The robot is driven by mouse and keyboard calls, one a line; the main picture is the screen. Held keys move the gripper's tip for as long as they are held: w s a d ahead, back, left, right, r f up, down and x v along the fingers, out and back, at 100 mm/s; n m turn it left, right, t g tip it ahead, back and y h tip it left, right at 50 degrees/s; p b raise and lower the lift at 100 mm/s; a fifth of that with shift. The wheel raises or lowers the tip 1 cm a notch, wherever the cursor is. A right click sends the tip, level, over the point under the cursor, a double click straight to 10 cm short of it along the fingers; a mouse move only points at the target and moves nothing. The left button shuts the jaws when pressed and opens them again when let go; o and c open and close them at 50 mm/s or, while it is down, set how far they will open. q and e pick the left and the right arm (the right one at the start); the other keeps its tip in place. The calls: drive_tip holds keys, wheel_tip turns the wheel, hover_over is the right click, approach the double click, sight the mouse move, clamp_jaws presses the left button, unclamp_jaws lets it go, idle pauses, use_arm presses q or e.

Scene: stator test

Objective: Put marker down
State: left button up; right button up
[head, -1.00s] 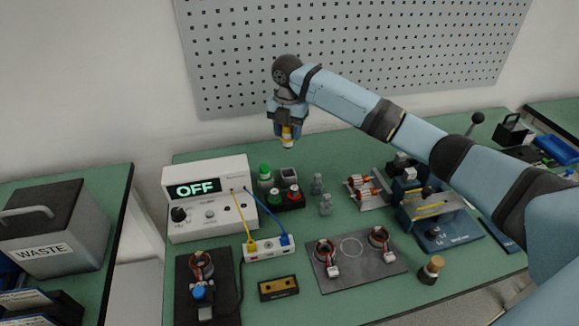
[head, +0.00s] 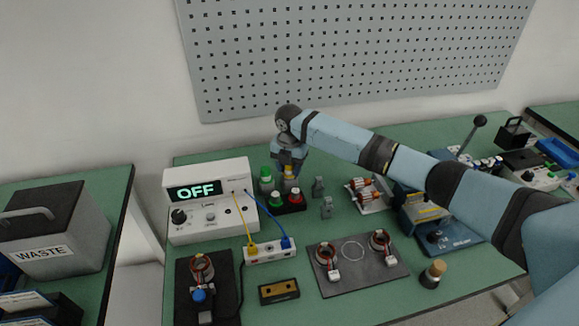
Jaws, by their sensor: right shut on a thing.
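My right gripper (head: 290,165) points down over the back right of the marker holder (head: 292,209). It is shut on a yellow marker (head: 289,173), whose lower end is at the back right slot of the holder. I cannot tell how deep the marker sits in the slot. A green-capped marker (head: 265,173) stands at the back left of the holder. A red cap (head: 296,198) and a darker green cap (head: 276,199) show in front. My left gripper is not in view.
A white power supply (head: 208,222) reading OFF stands left of the holder, with yellow and blue cables running to a socket block (head: 269,251). Small grey pieces (head: 318,187) stand just right of the holder. A dark mat (head: 357,282) with two copper-wound parts lies in front.

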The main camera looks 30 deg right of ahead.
drive_tip(key=shift+f, duration=0.15)
drive_tip(key=shift+f, duration=0.25)
drive_tip(key=o, duration=0.9)
drive_tip(key=shift+r, duration=0.25)
wheel_tip(320, 180, up, 12)
drive_tip(key=shift+r, duration=0.2)
